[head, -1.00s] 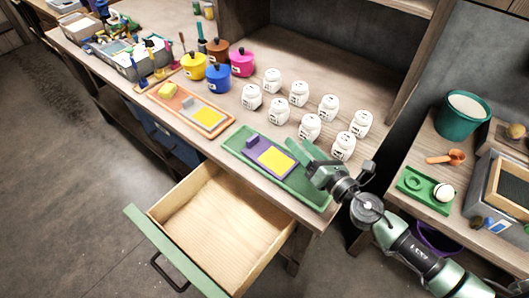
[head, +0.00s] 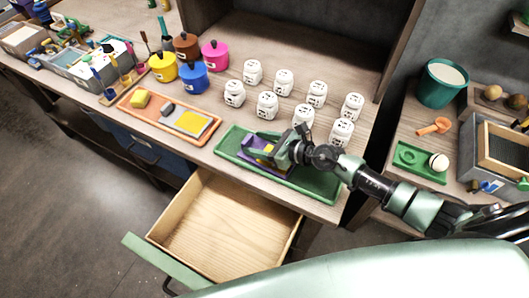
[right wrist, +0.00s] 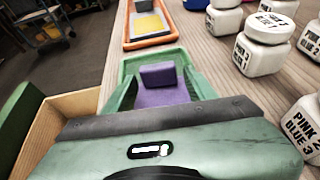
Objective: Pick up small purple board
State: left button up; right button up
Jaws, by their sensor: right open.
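The small purple board (head: 254,145) lies in a long green tray (head: 232,138) on the workbench. In the head view my right gripper (head: 282,148) covers much of the board, and only some purple and a bit of yellow show. In the right wrist view the purple board (right wrist: 162,97), with a raised purple block (right wrist: 157,75) on it, lies ahead between my open fingers. The near part of the board is hidden behind the gripper body. I cannot tell whether the fingers touch it. My left gripper is not in view.
Several white labelled jars (head: 267,105) stand just behind the green tray. An orange tray (head: 140,110) with a yellow pad lies to its left, and coloured pots (head: 193,78) stand behind that. An open wooden drawer (head: 220,225) sticks out below the front edge.

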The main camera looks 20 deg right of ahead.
aim_at(249, 142)
jog(key=x, duration=0.4)
jog(key=shift+a, duration=0.15)
grip_shut()
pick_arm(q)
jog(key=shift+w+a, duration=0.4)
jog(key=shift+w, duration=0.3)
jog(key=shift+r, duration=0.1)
pick_arm(e)
jog(key=shift+r, duration=0.1)
